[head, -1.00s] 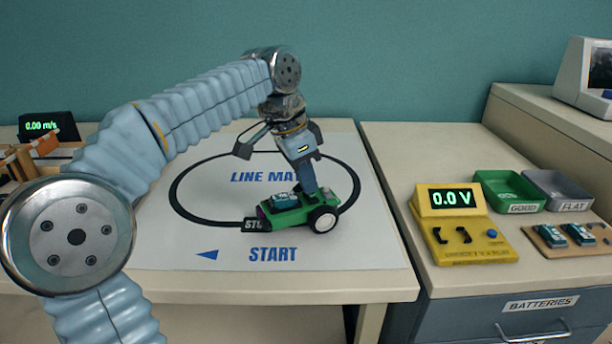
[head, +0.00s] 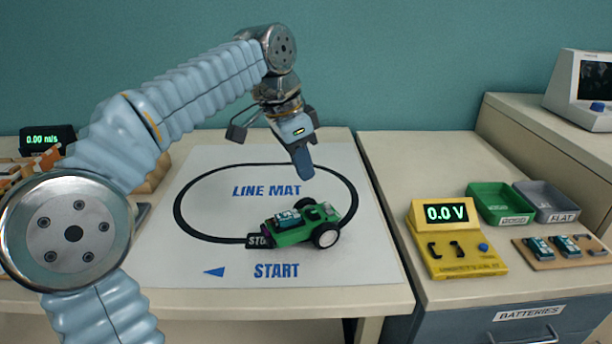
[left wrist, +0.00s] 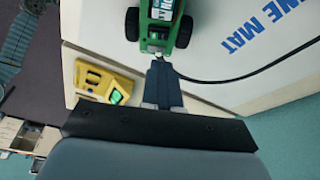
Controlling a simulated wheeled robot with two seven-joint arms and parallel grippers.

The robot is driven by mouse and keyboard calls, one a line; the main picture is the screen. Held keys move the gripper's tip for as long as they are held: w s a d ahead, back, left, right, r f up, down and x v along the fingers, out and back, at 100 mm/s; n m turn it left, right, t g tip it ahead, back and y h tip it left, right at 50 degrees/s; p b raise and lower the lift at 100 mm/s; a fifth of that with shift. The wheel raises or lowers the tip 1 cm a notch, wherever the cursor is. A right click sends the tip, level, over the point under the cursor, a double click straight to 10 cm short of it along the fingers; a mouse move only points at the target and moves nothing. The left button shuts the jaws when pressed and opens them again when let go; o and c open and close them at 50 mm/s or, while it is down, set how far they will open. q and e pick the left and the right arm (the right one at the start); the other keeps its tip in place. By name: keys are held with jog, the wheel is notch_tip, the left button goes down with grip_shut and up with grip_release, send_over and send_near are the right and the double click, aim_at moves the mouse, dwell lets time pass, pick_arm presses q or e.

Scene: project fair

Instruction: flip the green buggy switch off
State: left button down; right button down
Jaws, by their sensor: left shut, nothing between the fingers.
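The green buggy (head: 300,225) stands on the white line mat (head: 330,267), over the black line at the STOP mark. It carries a battery (head: 287,220) on top and has black wheels with pale hubs. In the left wrist view the buggy (left wrist: 144,28) is at the top, with its rear end towards my fingers. My left gripper (head: 305,173) is shut and empty, above and behind the buggy, clear of it. Its fingers also show in the left wrist view (left wrist: 162,70). The switch is too small for me to read its position. My right gripper is not in view.
A yellow battery tester (head: 462,262) reading 0.0 V stands on the right counter. Behind it are a green tray (head: 484,212) and a grey tray (head: 548,212). A board with batteries (head: 545,262) lies at right. A speed display (head: 47,140) reads 0.00 m/s.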

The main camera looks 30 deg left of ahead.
pick_arm(q)
notch_tip(320, 180, up, 6)
jog(key=a, duration=0.2)
jog(key=shift+s+p, duration=0.25)
jog(key=shift+p, duration=0.1)
